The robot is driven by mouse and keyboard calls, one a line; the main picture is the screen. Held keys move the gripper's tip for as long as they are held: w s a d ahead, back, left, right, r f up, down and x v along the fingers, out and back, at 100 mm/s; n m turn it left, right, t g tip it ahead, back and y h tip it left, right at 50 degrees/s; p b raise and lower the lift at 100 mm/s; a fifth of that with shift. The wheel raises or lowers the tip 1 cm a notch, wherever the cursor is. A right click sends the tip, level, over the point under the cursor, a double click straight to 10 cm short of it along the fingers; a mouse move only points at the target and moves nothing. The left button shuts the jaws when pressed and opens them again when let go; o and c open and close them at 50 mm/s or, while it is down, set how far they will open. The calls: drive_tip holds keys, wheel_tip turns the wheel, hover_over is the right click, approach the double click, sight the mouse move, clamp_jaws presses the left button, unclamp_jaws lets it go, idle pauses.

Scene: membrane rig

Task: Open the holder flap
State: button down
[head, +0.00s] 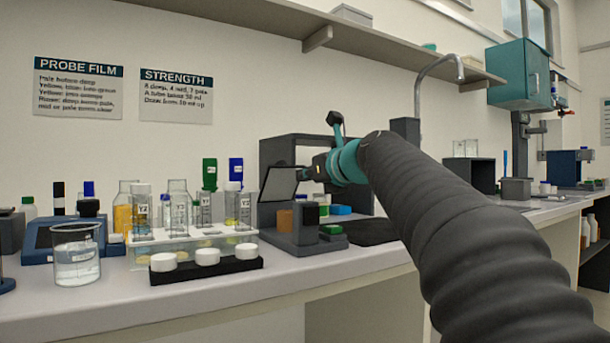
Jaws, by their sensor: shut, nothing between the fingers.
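A pale, dark-edged panel that looks like the holder flap (279,185) stands tilted in front of a dark open-fronted box (290,150), above a dark grey base (296,242). My gripper (306,173) comes in from the right at the flap's upper right edge. Its fingers are shut with nothing visible between them. I cannot tell whether they touch the flap. My arm covers the right side of the box. An orange-brown block (285,221) and a green-topped block (330,229) sit at the base.
Left of the base is a clear rack (195,240) with several vials and bottles. In front are a black strip (207,270) with white caps and a beaker (77,255) of clear liquid. A black mat (372,231) lies right of the base. A shelf (300,30) hangs above.

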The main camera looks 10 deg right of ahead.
sight(287, 179)
drive_tip(key=shift+x, duration=2.55)
